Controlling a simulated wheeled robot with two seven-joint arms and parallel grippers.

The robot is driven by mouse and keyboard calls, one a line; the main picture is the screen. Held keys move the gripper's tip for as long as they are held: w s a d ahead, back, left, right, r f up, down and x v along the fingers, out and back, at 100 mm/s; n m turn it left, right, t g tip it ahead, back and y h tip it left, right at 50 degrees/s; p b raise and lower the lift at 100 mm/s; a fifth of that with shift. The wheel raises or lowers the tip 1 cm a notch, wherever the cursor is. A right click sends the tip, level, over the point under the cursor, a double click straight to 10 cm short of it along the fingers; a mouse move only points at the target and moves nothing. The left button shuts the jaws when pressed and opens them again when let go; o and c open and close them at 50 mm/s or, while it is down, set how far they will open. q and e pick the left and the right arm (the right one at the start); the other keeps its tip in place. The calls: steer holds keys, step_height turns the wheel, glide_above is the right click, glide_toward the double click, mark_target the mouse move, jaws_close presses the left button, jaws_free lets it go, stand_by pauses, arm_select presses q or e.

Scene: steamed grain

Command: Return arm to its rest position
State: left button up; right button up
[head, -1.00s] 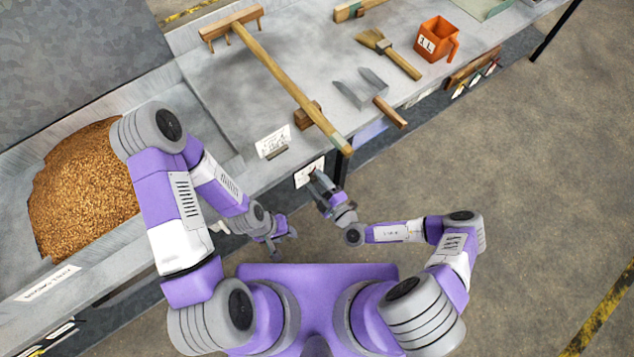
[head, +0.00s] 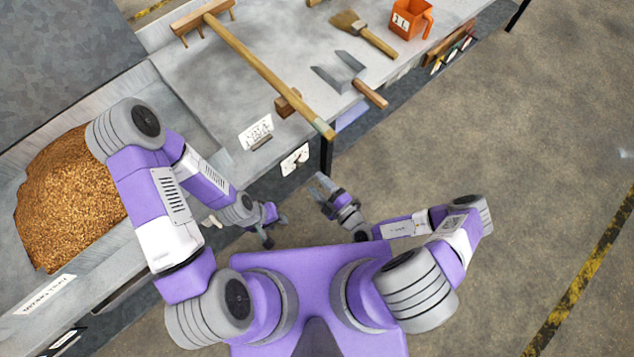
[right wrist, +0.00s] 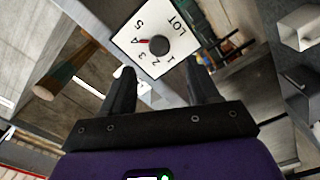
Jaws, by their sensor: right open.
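My right gripper (head: 319,184) is open and empty, in the air off the front of the bench. It points toward a white dial plate (head: 295,160) on the bench front, apart from it. In the right wrist view, the open fingers (right wrist: 162,84) stand below the dial plate (right wrist: 122,42), which has a black knob (right wrist: 159,45), a red mark, numbers and "LOT". My left arm bends over the bench edge.
A heap of brown grain (head: 65,200) lies in the trough at left. The floor at right is clear.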

stand_by(0.3)
steer(key=s+a+r+n+g+y, duration=0.1)
steer(key=s+a+n+g+y, duration=0.15)
steer(key=s+n+g, duration=0.85)
steer(key=s+a+r+n+g+y, duration=0.1)
steer(key=s+a+n+g, duration=0.35)
steer(key=n, duration=1.05)
steer(key=s+d+f+n+g+h, duration=0.3)
steer(key=d+n+h, duration=0.6)
steer(key=n, duration=0.5)
steer(key=w+d+r+n+t, duration=0.2)
steer(key=w+d+n+t, duration=0.1)
steer(key=w+n, duration=0.4)
steer(key=n+t+h, duration=0.1)
steer(key=n, duration=0.2)
steer(key=shift+w+r, duration=0.3)
steer(key=shift+w, duration=0.05)
steer(key=shift+d, duration=0.1)
